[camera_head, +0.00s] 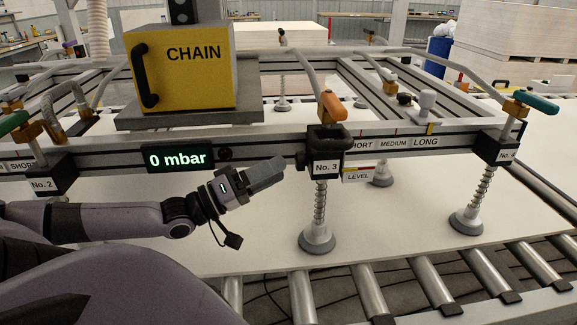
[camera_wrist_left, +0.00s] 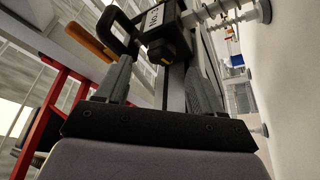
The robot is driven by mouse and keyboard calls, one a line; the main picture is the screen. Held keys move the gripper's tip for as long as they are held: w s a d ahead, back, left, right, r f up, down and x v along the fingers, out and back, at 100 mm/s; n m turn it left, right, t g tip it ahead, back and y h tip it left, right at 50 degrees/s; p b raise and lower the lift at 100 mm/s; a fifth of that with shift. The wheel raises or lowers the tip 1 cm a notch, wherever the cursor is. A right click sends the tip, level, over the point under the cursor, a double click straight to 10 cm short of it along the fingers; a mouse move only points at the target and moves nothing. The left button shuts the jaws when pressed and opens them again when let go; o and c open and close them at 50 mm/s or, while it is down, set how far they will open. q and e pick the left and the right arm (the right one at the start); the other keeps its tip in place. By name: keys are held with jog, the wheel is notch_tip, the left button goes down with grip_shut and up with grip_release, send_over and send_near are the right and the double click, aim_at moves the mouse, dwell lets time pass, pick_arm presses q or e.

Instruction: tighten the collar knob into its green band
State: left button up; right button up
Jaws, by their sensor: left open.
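The No. 3 collar (camera_head: 326,145) is a black block on the grey rail, with an orange lever (camera_head: 333,106) above it. A small black knob (camera_head: 301,160) sticks out of its left side. My left gripper (camera_head: 275,167) is just left of this knob, pointing at it. In the left wrist view the gripper (camera_wrist_left: 160,66) has its two fingers apart, with the collar's dark block (camera_wrist_left: 168,48) ahead between them. Whether the fingers touch the knob cannot be told. I cannot make out a green band on the collar. My right gripper is not in view.
A suction cup on a spring rod (camera_head: 318,238) hangs below the collar, over a white sheet (camera_head: 255,235). A display (camera_head: 178,158) reads 0 mbar. A LEVEL tag (camera_head: 358,175) sits right of the collar. A yellow CHAIN box (camera_head: 190,75) stands above the rail.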

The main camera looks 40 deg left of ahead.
aim_at(302, 161)
pick_arm(q)
jog(key=shift+b+x, duration=0.7)
jog(key=shift+x, duration=1.4)
jog(key=c, duration=1.1)
